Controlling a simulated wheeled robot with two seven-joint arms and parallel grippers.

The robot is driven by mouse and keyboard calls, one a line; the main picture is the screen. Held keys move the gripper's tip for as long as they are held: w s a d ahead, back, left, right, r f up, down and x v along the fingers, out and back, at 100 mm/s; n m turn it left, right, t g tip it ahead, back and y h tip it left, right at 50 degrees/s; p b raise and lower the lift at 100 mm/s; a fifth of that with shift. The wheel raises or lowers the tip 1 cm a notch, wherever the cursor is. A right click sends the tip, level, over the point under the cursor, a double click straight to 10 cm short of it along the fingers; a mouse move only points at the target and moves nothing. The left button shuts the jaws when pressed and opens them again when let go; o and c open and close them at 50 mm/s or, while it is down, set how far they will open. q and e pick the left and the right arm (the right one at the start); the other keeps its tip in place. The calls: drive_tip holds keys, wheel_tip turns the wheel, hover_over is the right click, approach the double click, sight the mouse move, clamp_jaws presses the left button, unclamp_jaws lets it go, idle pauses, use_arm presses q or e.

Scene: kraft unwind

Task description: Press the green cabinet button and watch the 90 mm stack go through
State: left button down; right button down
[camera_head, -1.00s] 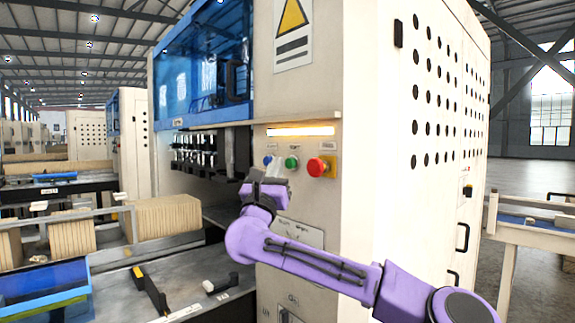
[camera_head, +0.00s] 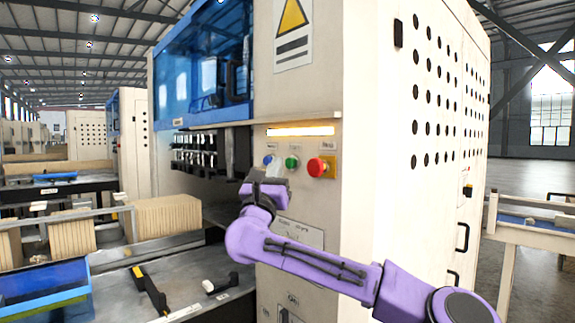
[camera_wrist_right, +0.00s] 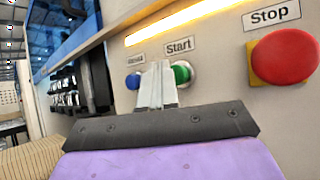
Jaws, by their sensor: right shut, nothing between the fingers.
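The green Start button (camera_head: 291,162) sits on the cream cabinet front, between a blue button (camera_head: 268,160) and the red Stop button (camera_head: 321,167). My right gripper (camera_head: 274,171) is shut and empty, just in front of the panel, slightly left of and below the green button in the head view. In the right wrist view the pale fingertips (camera_wrist_right: 158,72) overlap the left edge of the green button (camera_wrist_right: 182,73); I cannot tell whether they touch it. A brown kraft stack (camera_head: 167,218) stands on the infeed left of the cabinet; its size cannot be read. My left gripper is out of view.
A blue-windowed housing (camera_head: 203,75) overhangs a row of dark tooling (camera_head: 200,152) left of the panel. A lit strip (camera_head: 300,131) runs above the buttons. A blue tray (camera_head: 45,285) is at lower left. A low conveyor table (camera_head: 530,228) stands at right.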

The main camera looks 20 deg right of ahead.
drive_tip(key=shift+d, duration=0.1)
idle(0.4)
drive_tip(key=shift+w+d, duration=0.15)
drive_tip(key=shift+d, duration=0.15)
drive_tip(key=shift+w+d, duration=0.2)
drive_tip(key=shift+d, duration=0.35)
idle(0.9)
drive_tip(key=shift+s+a+b, duration=0.3)
drive_tip(key=shift+a+b, duration=0.35)
drive_tip(key=shift+a, duration=0.25)
